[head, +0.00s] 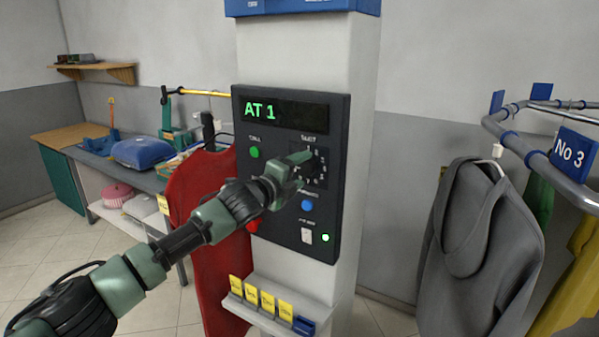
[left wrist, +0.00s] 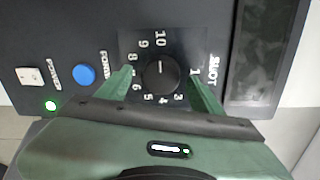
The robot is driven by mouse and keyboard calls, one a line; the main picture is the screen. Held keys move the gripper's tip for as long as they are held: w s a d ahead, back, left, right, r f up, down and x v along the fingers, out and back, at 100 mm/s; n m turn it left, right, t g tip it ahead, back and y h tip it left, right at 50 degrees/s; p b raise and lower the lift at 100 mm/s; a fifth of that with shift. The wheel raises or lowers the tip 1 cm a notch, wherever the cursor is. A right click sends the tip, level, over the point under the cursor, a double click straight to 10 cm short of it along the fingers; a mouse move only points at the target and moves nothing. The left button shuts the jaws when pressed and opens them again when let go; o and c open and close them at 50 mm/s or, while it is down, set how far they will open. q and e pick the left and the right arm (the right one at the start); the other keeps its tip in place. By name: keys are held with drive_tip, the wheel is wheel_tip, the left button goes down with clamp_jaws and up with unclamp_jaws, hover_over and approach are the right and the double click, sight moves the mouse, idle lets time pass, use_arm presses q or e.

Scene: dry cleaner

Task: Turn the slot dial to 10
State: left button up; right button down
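The slot dial (left wrist: 162,78) is a round black knob on a dark panel (head: 290,225), ringed by white numbers. In the left wrist view its short pale mark points up toward the 10. The display (head: 285,113) reads AT 1 in green. My left gripper (head: 303,163) is at the dial and hides most of it in the head view. In the left wrist view its two green fingers stand apart on either side of the knob, with small gaps showing; I cannot tell whether they touch it. My right gripper is not in view.
A green button (head: 254,153), a blue button (head: 307,205) and a white switch (head: 307,236) surround the dial. A shelf (head: 262,318) with yellow tags sticks out below. A hanging red garment (head: 200,205) is at left, a grey one (head: 480,250) at right.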

use_arm(q)
drive_tip(key=shift+s, duration=0.1)
drive_tip(key=shift+s+a, duration=0.2)
drive_tip(key=shift+s, duration=0.05)
drive_tip(key=b+v, duration=0.2)
drive_tip(key=v, duration=0.5)
drive_tip(key=shift+b, duration=0.35)
